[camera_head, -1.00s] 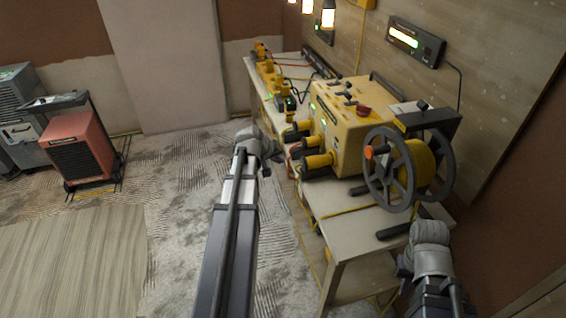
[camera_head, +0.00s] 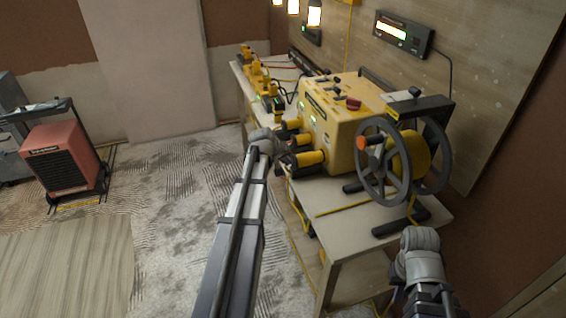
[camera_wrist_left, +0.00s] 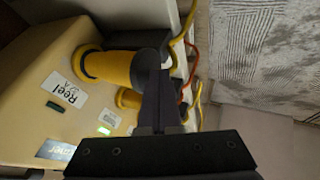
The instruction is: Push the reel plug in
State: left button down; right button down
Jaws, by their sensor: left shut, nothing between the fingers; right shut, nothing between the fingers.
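The reel plug (camera_wrist_left: 112,68) is a yellow cylinder with a dark outer end, beside the "Reel" label on the yellow box (camera_wrist_left: 35,60). In the head view it appears to be the nearest yellow plug (camera_head: 308,158) on the left face of the box (camera_head: 345,135). I cannot tell how deep it sits. My left gripper (camera_wrist_left: 160,75) is shut and empty, its tips close to the plug's dark end; contact is unclear. In the head view my left gripper (camera_head: 278,150) is beside the plugs. My right gripper (camera_head: 420,240) is low right, near the bench end, its fingers not clear.
The cable reel (camera_head: 388,160) with grey wheels stands on the bench (camera_head: 345,207) right of the box. More yellow plugs (camera_head: 262,88) stand on the far bench. A red heater-like unit (camera_head: 60,158) stands at left. The floor between is clear.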

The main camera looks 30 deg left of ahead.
aim_at(300, 158)
pick_arm(q)
jog(key=w+d, duration=0.1)
jog(key=w, duration=0.1)
jog(key=w+d, duration=0.2)
jog(key=shift+d, duration=0.15)
jog(key=shift+s, duration=0.1)
dwell(0.4)
